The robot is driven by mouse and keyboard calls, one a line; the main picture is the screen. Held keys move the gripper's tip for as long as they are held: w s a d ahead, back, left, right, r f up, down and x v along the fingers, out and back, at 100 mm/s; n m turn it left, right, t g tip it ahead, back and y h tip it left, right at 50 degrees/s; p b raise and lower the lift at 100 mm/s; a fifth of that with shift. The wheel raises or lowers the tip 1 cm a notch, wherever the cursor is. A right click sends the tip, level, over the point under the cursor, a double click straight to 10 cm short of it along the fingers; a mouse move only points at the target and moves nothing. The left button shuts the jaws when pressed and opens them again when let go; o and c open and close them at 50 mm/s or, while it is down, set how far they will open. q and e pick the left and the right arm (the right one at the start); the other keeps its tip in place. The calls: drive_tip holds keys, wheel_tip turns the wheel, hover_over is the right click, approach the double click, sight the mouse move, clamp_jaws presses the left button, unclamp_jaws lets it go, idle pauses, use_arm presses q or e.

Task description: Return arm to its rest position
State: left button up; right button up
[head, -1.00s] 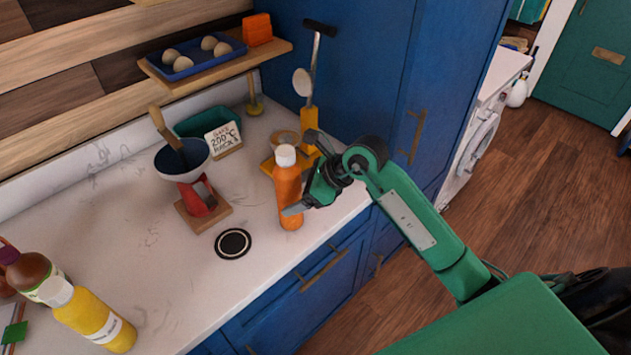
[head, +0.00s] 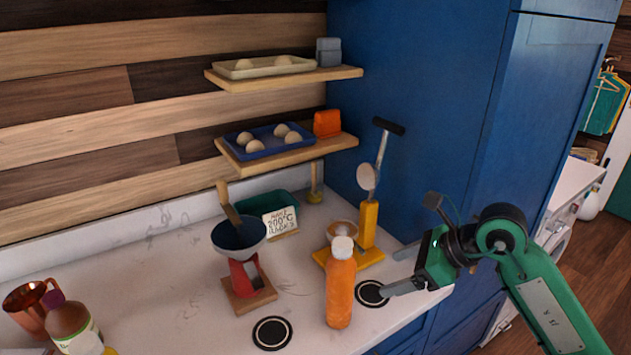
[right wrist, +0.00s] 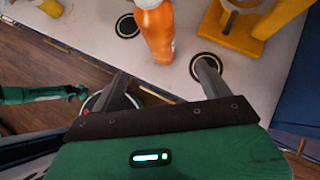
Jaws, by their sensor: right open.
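My right gripper (head: 390,272) is open and empty above the right end of the counter. Its fingers point left toward an orange bottle (head: 340,290) with a white cap, with a gap between them. The bottle stands upright on the white counter (head: 180,310). In the right wrist view, my right gripper (right wrist: 162,75) shows its two fingers spread apart, with the bottle (right wrist: 158,32) beyond them and not between them. A green arm with a dark end, apparently my left gripper (right wrist: 78,91), shows small at the left of that view; its jaws are too small to read.
A black disc (head: 370,293) lies just right of the bottle, another (head: 272,333) to its left. Behind stand a yellow stand (head: 369,225) and a red scale with a bowl (head: 246,275). Shelves (head: 330,146) hang above. A tall blue cabinet (head: 430,120) rises behind my right gripper.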

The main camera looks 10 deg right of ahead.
drive_tip(key=s+a+r+m+t+y, duration=0.4)
drive_tip(key=a+r+y, duration=0.3)
drive_tip(key=a+y, duration=0.35)
drive_tip(key=w+d+f+m+t+h, duration=0.15)
drive_tip(key=d+m+t+h, duration=0.45)
drive_tip(key=m, duration=0.7)
drive_tip(key=w+d+m+t+h, duration=0.2)
drive_tip(key=d+m+t+h, duration=0.2)
drive_tip(key=m+t+h, duration=0.65)
drive_tip(key=s+d+f+m+g+h, duration=0.2)
drive_tip(key=d+f+m+g+h, duration=0.2)
drive_tip(key=f+m+g, duration=0.6)
drive_tip(key=s+a+f+m+g+y, duration=0.2)
drive_tip(key=s+a+f+m+g, duration=0.3)
drive_tip(key=s+f, duration=0.55)
drive_tip(key=s+a+f+m+g+y, duration=0.1)
drive_tip(key=s+f+m+g, duration=0.1)
drive_tip(key=s+f+g, duration=0.8)
wheel_tip(320, 180, down, 32)
drive_tip(key=t, duration=0.1)
drive_tip(key=s+d+f, duration=0.3)
drive_tip(key=s+f, duration=1.6)
drive_tip(key=f, duration=0.1)
drive_tip(key=shift+s+f+g, duration=0.2)
drive_tip(key=shift+f+g, duration=0.05)
drive_tip(key=shift+g, duration=0.2)
